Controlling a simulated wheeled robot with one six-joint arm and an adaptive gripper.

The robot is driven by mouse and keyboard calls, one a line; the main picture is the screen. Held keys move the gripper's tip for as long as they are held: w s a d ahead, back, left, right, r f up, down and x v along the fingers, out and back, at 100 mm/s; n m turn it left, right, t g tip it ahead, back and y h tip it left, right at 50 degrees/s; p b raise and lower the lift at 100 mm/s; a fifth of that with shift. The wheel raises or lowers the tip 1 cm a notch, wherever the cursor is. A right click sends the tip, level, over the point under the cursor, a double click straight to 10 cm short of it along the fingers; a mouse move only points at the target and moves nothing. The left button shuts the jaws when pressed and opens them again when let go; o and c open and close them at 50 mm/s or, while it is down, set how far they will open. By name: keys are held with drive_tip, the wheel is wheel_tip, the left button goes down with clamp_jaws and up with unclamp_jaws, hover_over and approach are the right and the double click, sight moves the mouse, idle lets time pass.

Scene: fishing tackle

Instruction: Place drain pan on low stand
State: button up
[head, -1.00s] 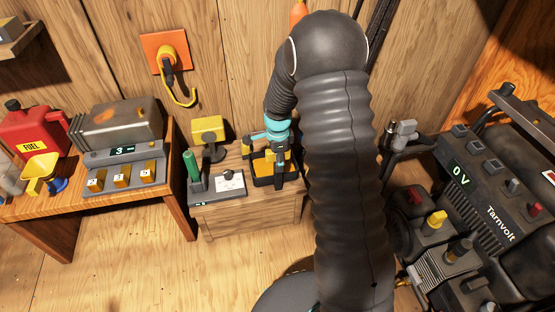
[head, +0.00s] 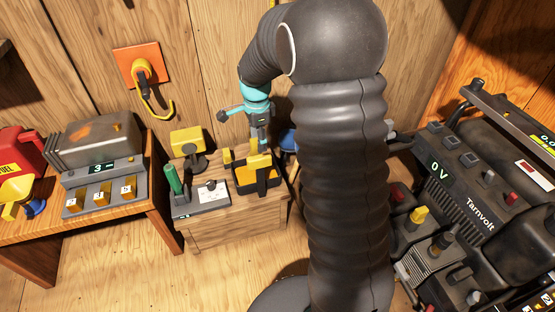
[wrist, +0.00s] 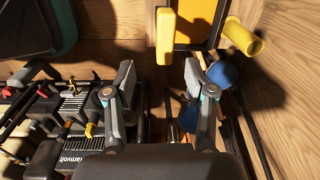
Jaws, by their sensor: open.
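The drain pan, seemingly the black tray with yellow parts (head: 243,190), rests on top of the low wooden stand (head: 235,228), at its right side. My gripper (head: 259,147) is just behind and above the pan, near the wall. In the wrist view my gripper (wrist: 158,72) has its two fingers spread wide with nothing between them. Yellow and black parts, apparently of the pan (wrist: 165,38), show beyond the fingertips at the top of that view. The head view does not show clearly whether a finger still touches it.
A green-handled grey device (head: 201,196) and a yellow lamp-like item (head: 187,143) share the stand top. A blue object (head: 288,140) is right of my gripper. A workbench (head: 150,220) stands left; the Tarnvolt generator (head: 465,190) stands right. Wooden walls close the back.

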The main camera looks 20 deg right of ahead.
drive_tip(key=s+r+n+t, duration=0.2)
drive_tip(key=s+r+n, duration=0.6)
drive_tip(key=s+r, duration=0.55)
drive_tip(key=s+r+n+t, duration=0.2)
drive_tip(key=s+n, duration=0.7)
drive_tip(key=s, duration=0.6)
drive_tip(key=shift+s+t, duration=0.35)
drive_tip(key=shift+t, duration=0.15)
